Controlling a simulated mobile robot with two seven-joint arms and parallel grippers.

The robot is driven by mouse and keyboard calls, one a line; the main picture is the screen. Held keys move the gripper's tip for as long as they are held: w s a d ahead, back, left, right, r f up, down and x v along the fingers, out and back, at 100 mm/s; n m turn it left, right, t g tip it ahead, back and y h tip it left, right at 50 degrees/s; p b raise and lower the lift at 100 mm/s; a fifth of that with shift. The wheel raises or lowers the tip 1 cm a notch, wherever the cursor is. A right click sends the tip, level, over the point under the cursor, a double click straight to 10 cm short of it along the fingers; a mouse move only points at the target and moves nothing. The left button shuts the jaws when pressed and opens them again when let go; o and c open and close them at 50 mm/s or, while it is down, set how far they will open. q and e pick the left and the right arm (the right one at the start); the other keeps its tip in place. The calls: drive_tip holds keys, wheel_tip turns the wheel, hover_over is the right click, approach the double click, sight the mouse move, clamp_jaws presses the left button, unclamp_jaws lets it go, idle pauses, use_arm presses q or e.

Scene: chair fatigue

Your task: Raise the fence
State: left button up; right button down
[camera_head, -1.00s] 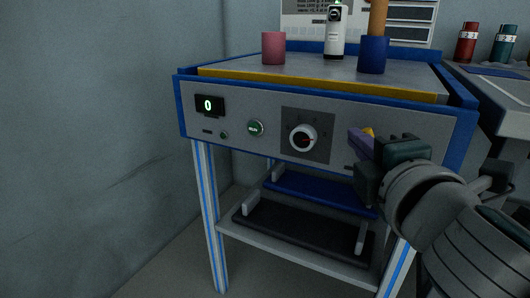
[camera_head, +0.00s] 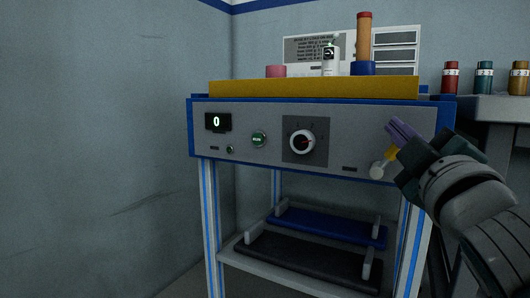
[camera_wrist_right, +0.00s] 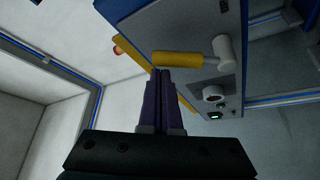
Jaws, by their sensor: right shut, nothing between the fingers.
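A yellow upright panel (camera_head: 315,89), which looks like the fence, stands along the front top edge of the blue-framed machine (camera_head: 260,110). It hides the lower parts of the things behind it. A lever with a yellow handle (camera_head: 392,153) and a pale pivot (camera_head: 378,170) sits at the right of the grey front face. In the right wrist view the yellow handle (camera_wrist_right: 178,58) runs left from its pivot. My right gripper (camera_head: 394,126) is shut and empty, its purple fingers just above the lever. The fingertips (camera_wrist_right: 163,70) appear close to the handle; contact cannot be told. My left gripper is not in view.
The front face carries a display reading 0 (camera_head: 217,122), a green RUN button (camera_head: 259,139) and a dial (camera_head: 303,142). Below is a shelf with a blue plate (camera_head: 330,228) and a black plate (camera_head: 305,262). Colored bottles (camera_head: 485,78) stand on the bench at right.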

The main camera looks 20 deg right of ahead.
drive_tip(key=shift+s+d+f, duration=0.1)
drive_tip(key=shift+s+d, duration=0.05)
drive_tip(key=shift+d, duration=0.15)
drive_tip(key=shift+s, duration=0.1)
idle(0.3)
